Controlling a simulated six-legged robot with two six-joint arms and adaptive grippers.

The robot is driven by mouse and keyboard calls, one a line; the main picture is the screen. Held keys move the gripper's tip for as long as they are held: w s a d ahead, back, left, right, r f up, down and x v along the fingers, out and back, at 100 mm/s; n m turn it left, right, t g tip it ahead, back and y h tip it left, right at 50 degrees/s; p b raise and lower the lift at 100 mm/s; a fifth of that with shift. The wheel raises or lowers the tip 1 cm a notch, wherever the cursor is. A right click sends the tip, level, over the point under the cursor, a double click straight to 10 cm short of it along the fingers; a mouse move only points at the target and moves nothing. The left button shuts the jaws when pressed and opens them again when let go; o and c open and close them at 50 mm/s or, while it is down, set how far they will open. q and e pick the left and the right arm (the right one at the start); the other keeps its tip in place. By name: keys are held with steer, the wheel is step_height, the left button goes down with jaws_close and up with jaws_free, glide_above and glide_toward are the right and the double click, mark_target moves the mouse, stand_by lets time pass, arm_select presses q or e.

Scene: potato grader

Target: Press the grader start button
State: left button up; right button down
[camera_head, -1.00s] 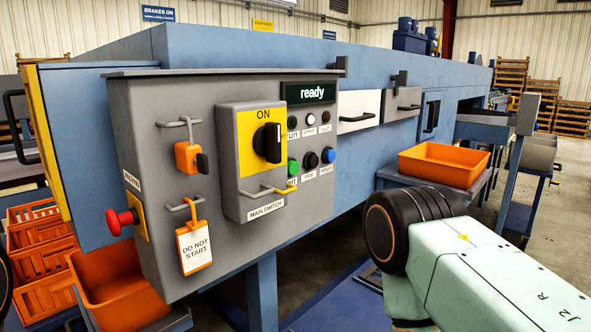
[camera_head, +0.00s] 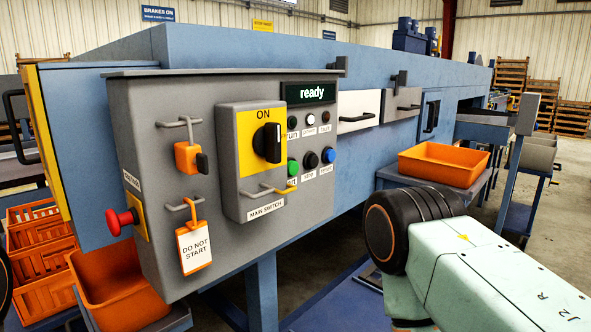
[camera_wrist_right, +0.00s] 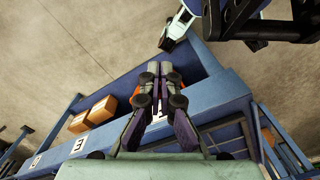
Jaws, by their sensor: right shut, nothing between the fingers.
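The grey control panel (camera_head: 155,120) stands at the left of the head view. A green button (camera_head: 293,168) sits low on its right side, with a partly hidden label ending in "rt"; I take it for the start button. A black button (camera_head: 310,160) and a blue button (camera_head: 328,155) follow to its right. The display (camera_head: 308,93) reads "ready". My right gripper (camera_wrist_right: 160,70) is shut and empty in the wrist view, above blue machine framework. The head view shows my right arm at lower right, but not its gripper. My left gripper is not recognisable in either view.
The main switch (camera_head: 272,143) is by the "ON" mark. An orange padlock (camera_head: 186,157), a "DO NOT START" tag (camera_head: 194,248) and a red mushroom button (camera_head: 120,221) stick out from the panel. An orange tray (camera_head: 444,164) stands at right. Orange crates (camera_head: 40,250) are lower left.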

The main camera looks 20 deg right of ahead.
steer(key=shift+w+r, duration=0.1)
steer(key=w+r+n+t+p, duration=0.15)
steer(key=w+r+t, duration=0.35)
steer(key=w, duration=0.5)
steer(key=w+d+r+n+t+h+p, duration=0.1)
steer(key=w+r+t+p, duration=0.15)
steer(key=w+r, duration=0.6)
steer(key=w+r+n+t+p, duration=0.1)
steer(key=w+r+t+p, duration=0.2)
steer(key=w, duration=0.9)
steer(key=w+r+n+t+h, duration=0.1)
steer(key=w+r+n+t, duration=0.2)
steer(key=r, duration=0.6)
steer(key=w+d+r+n+t, duration=0.1)
steer(key=w+r+n+t, duration=0.2)
steer(key=r, duration=0.6)
steer(key=w+r+n+t+h, duration=0.1)
steer(key=w+r+n+t, duration=0.2)
steer(key=r+t, duration=0.3)
step_height(320, 180, up, 3)
steer(key=shift+w+d+r+h+p, duration=0.15)
steer(key=shift+w+h+p, duration=0.2)
steer(key=shift+w, duration=0.25)
steer(key=shift+w, duration=0.1)
